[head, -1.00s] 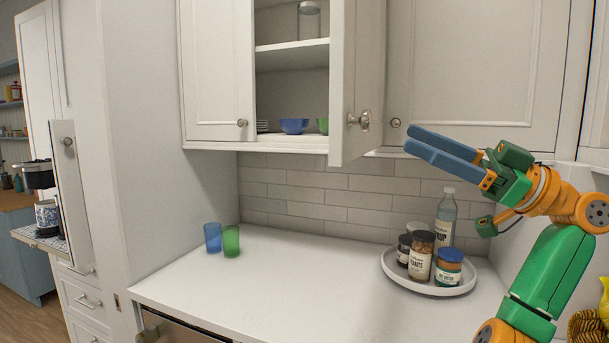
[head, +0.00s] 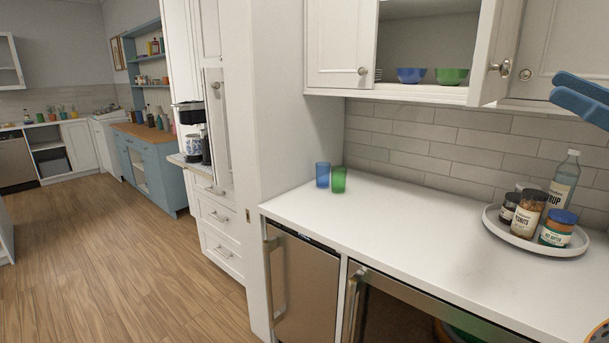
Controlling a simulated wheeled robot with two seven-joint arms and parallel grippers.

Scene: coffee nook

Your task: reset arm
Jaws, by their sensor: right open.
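My right gripper (head: 582,98) shows only as blue fingers at the upper right edge, in front of the upper cabinets. The fingers are parted and nothing is seen between them. The rest of that arm is mostly outside the view, with a small orange piece at the lower right corner. My left gripper is not in view.
A blue glass (head: 323,175) and a green glass (head: 339,180) stand on the white counter (head: 420,225). A round tray (head: 492,222) holds jars and a bottle. An upper cabinet door (head: 497,55) stands open. Wooden floor (head: 110,260) lies clear at left.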

